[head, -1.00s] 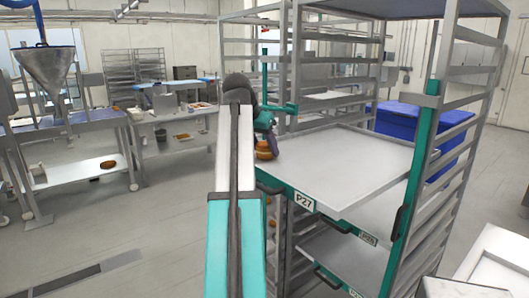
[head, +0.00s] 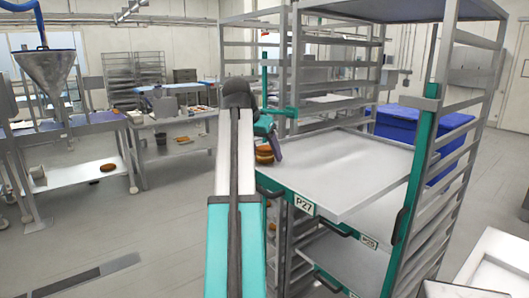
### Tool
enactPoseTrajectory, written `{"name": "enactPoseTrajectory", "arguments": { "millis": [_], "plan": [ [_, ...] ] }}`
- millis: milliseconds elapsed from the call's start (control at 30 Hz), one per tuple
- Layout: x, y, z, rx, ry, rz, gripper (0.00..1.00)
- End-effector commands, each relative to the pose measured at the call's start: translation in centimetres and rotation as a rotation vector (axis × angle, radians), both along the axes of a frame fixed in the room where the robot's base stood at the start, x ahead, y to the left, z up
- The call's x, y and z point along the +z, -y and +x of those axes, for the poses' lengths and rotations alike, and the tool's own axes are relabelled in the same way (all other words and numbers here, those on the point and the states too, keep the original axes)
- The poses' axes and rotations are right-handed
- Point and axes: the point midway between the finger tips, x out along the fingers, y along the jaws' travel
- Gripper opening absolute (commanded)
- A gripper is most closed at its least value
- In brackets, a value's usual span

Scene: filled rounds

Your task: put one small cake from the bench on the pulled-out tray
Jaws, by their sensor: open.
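A small round golden-brown cake (head: 264,155) sits at the left corner of the pulled-out tray (head: 350,165), the one labelled P27. My gripper (head: 272,143) is right at the cake, at the end of my arm. It is open, with one grey finger showing just to the right of the cake. The other finger is hidden. I cannot tell whether the fingers touch the cake. The rest of the tray's top is bare.
The tray is in a tall metal rack with green posts (head: 417,180), close on the right. Lower trays (head: 345,262) are below it. A blue bin (head: 425,128) is behind. A bench (head: 175,130) with baked items stands back left.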

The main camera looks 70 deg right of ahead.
Motion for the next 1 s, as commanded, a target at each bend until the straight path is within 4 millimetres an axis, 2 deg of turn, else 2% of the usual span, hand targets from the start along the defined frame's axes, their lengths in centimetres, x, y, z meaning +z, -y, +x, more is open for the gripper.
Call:
{"name": "enactPoseTrajectory", "arguments": {
  "millis": [267, 800, 1000],
  "plan": [
    [1.8, -0.9, 0.3, 0.001, 0.0, -0.002, 0.66],
    [8.2, -4.9, 1.3, 0.001, 0.0, -0.001, 0.66],
    [9.8, -6.0, 1.6, 0.001, 0.0, 0.0, 0.66]
  ]
}}
